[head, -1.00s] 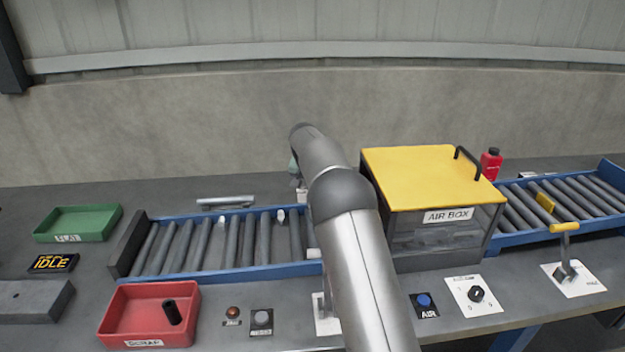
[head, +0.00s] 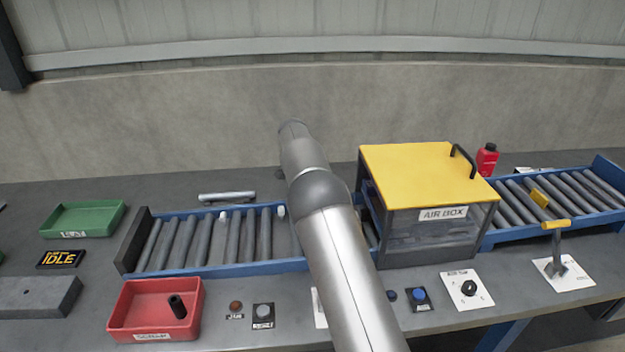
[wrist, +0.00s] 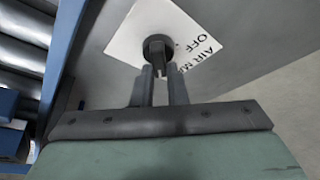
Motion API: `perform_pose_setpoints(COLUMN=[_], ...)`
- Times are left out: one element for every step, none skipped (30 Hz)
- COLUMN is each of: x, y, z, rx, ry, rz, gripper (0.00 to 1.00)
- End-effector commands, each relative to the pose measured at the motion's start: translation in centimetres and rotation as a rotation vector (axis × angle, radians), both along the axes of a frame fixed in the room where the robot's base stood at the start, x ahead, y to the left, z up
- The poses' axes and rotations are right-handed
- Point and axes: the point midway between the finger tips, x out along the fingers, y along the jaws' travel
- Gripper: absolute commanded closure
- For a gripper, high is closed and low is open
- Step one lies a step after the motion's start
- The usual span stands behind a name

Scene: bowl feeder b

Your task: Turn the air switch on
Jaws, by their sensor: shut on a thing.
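In the wrist view, a white plate (wrist: 186,22) bears the words "OFF" and "AIR M", the rest being cut off or hidden. A round dark knob (wrist: 157,42) stands on it. My gripper (wrist: 159,72) has its two grey fingers close together at the knob, shut on it. The knob's pointer direction is not clear. In the head view my own arm hides the gripper and the knob. A blue button labelled "AIR" (head: 418,294) sits on the front of the bench, right of my arm.
The yellow-lidded air box (head: 420,175) stands right of my arm. Roller conveyors (head: 205,268) run to both sides of it. A red scrap tray (head: 120,318) and a green tray (head: 60,222) are at left. A dial plate (head: 480,297) and a yellow-handled lever (head: 556,226) are at right.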

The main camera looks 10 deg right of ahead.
Motion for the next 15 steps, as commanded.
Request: perform_pose_setpoints(x=[0.06, 0.06, 0.07, 0.06, 0.06, 0.06, 0.06, 0.06, 0.06, 0.05, 0.05, 0.04, 0.03, 0.03, 0.02], y=[-0.01, -0.03, -0.02, -0.03, -0.03, -0.03, -0.03, -0.02, -0.03, -0.03, -0.02, -0.03, -0.02, -0.02, -0.03], z=[0.16, 0.17, 0.17, 0.17, 0.17, 0.17, 0.16, 0.15, 0.14, 0.13, 0.12, 0.10, 0.09, 0.08, 0.07], rx=[0.000, 0.000, 0.000, 0.000, 0.000, 0.001, 0.000, 0.000, 0.000, 0.000, 0.000, 0.000, 0.000, 0.000, 0.000], ry=[-0.003, -0.003, -0.003, -0.003, -0.003, -0.004, -0.003, -0.003, -0.003, -0.003, -0.003, -0.003, -0.002, -0.002, -0.002], rz=[-0.001, -0.001, -0.001, -0.001, -0.001, -0.001, -0.001, -0.001, -0.001, 0.000, 0.000, 0.000, -0.001, -0.001, -0.001], gripper=[1.00, 1.00, 1.00, 1.00, 1.00, 1.00, 0.82, 0.73, 0.65, 0.65, 0.65, 0.65, 0.65, 0.65, 0.65])
